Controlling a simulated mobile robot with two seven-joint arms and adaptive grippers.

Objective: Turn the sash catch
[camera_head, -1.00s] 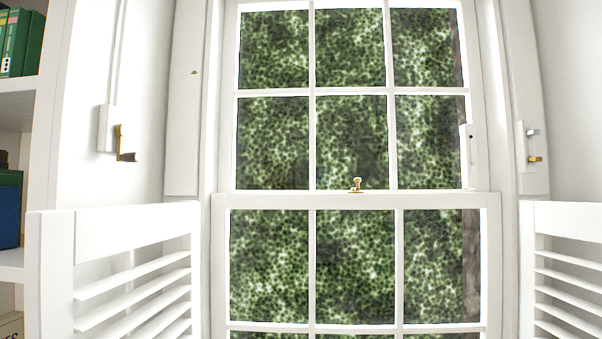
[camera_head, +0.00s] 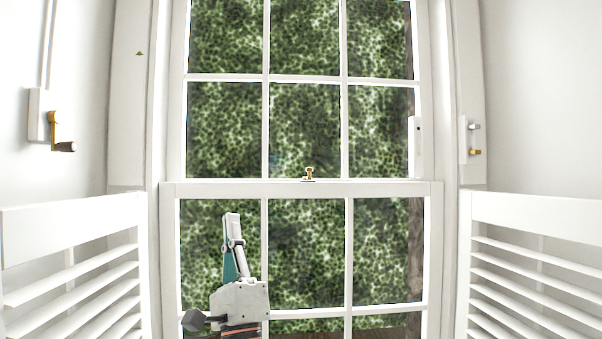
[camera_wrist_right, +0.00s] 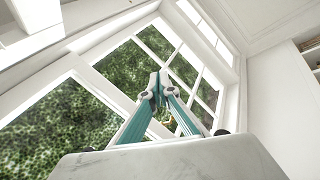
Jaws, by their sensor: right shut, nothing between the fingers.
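The sash catch (camera_head: 308,174) is a small brass fitting on top of the meeting rail (camera_head: 360,188), at the middle of the sash window in the head view. My right gripper (camera_head: 232,217) is in front of the lower sash, pointing up, below and left of the catch and apart from it in the picture. Its fingers are together and empty; they also show closed in the right wrist view (camera_wrist_right: 159,80), in front of the panes. My left gripper is not in view.
Louvred white shutters stand at the left (camera_head: 75,270) and right (camera_head: 535,260). A brass crank handle (camera_head: 58,133) is on the left wall, and a small fitting with knobs (camera_head: 470,138) is on the right. The space before the rail looks clear.

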